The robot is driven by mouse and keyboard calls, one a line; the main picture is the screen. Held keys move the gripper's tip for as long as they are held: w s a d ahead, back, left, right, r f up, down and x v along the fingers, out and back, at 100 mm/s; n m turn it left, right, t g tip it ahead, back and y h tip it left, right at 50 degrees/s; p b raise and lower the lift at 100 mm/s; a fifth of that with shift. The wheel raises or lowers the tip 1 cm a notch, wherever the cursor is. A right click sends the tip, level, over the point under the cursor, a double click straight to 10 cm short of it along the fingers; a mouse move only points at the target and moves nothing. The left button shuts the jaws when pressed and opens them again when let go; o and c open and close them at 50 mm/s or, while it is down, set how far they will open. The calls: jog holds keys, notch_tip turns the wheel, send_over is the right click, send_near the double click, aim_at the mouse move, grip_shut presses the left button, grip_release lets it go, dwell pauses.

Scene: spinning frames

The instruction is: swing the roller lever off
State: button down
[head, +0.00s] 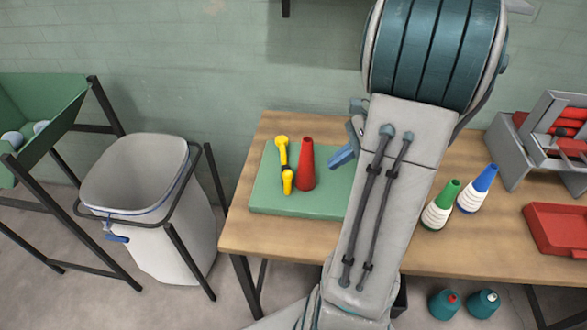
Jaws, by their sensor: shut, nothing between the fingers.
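A yellow lever (282,152) with a round yellow upper end stands on a green board (270,204) on the wooden table. A dark part and a second short yellow piece (288,182) are at its lower end. A red cone (307,167) stands just right of it, very close; I cannot tell whether they touch. My gripper (343,158) shows blue fingertips right of the red cone and apart from it. It is shut and empty. My forearm hides the rest of the gripper and the right part of the board.
Right of my arm stand a green-topped cone (441,206) and a blue-topped cone (478,190), both with white windings. A red tray (558,228) and a grey rack (541,142) are farther right. A white bin (160,225) stands left of the table (237,235).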

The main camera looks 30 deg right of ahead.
jog(key=d+f+m, duration=0.1)
jog(key=d, duration=0.1)
jog(key=d+f+m+t, duration=0.1)
jog(key=shift+s+d+f+m+y, duration=0.1)
jog(key=shift+d+m+y, duration=0.2)
jog(key=shift+d+m, duration=0.1)
jog(key=shift+a, duration=0.1)
jog(key=x, duration=0.9)
jog(key=shift+a+f, duration=0.15)
jog(key=shift+a, duration=0.05)
jog(key=w+a, duration=0.1)
jog(key=w+a+p, duration=0.1)
jog(key=a, duration=0.1)
jog(key=shift+f, duration=0.15)
jog(key=shift+w+a, duration=0.3)
jog(key=shift+a, duration=0.05)
jog(key=shift+f, duration=0.1)
